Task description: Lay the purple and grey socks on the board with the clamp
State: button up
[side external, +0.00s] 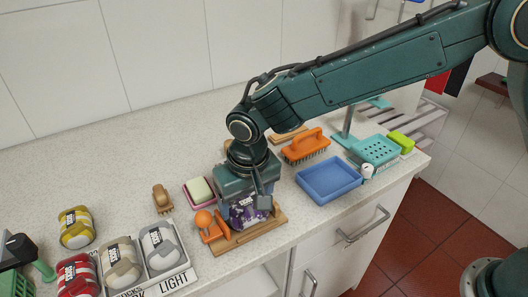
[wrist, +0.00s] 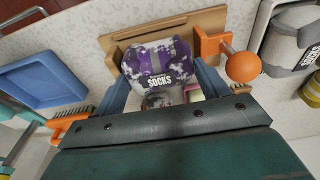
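The purple and grey socks (wrist: 157,62), a rolled bundle with a SOCKS label, sit between the fingers of my gripper (wrist: 160,72) in the wrist view. The fingers press against both sides. In the side view the socks (side external: 246,209) are at the wooden board (side external: 262,235), under my gripper (side external: 250,203) and partly hidden by it. Whether they rest on the board is unclear. The orange clamp (wrist: 210,46) with its round knob (wrist: 243,67) is at one end of the board, beside the socks; its knob (side external: 203,219) shows left of my gripper in the side view.
A blue tray (side external: 328,180) and orange brush (side external: 305,147) are to the right. A soap dish (side external: 199,192) and small brush (side external: 162,198) stand behind left. A labelled sock tray (side external: 189,272) holds grey bundles; yellow (side external: 76,228) and red (side external: 78,276) bundles lie left.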

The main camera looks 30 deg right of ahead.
aim_at(251, 210)
jog(key=shift+o, duration=1.2)
jog(key=shift+a+r, duration=0.1)
jog(key=shift+r, duration=0.1)
jog(key=shift+r, duration=0.2)
jog(key=r, duration=0.3)
jog(key=s+r, duration=0.1)
jog(key=r, duration=0.7)
jog(key=shift+s+r, duration=0.25)
jog(key=shift+s, duration=0.15)
